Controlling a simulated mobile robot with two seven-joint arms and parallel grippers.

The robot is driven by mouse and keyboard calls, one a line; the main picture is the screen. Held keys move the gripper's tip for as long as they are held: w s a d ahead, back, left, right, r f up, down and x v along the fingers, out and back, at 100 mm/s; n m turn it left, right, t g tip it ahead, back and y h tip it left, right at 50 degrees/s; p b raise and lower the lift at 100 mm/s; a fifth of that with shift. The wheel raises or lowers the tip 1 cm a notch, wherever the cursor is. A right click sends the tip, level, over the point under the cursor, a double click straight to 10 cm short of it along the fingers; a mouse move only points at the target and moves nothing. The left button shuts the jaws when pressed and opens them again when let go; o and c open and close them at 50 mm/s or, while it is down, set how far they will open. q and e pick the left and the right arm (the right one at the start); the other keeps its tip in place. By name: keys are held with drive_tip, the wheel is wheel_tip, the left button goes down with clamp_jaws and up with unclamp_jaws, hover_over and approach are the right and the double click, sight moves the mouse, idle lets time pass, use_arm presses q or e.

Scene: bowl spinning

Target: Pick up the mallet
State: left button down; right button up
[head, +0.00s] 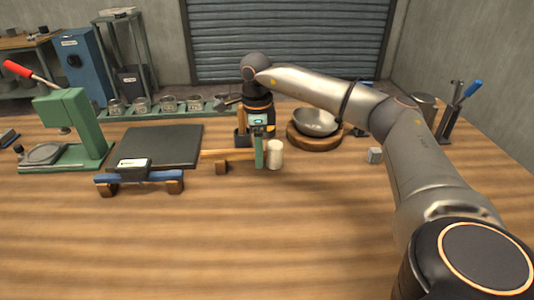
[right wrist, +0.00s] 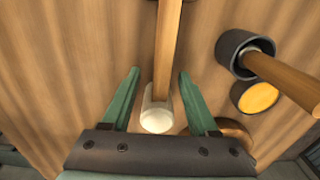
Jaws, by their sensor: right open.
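The mallet (right wrist: 167,50) has a pale wooden handle and a white cylindrical head (right wrist: 156,110). In the head view it lies left to right near the middle of the table, its white head (head: 275,154) at the right end. A small wooden block (head: 222,167) shows under its handle. My right gripper (head: 262,152) is open with green fingers. In the right wrist view its fingers (right wrist: 157,76) stand on either side of the mallet near the head, with a gap on both sides. My left gripper is not in view.
A metal bowl (head: 316,122) sits on a round wooden base behind and right of the mallet. A dark flat plate (head: 160,146) and a green press (head: 72,125) stand left. The front table is clear.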

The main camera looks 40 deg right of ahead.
drive_tip(key=shift+f, duration=0.7)
clamp_jaws()
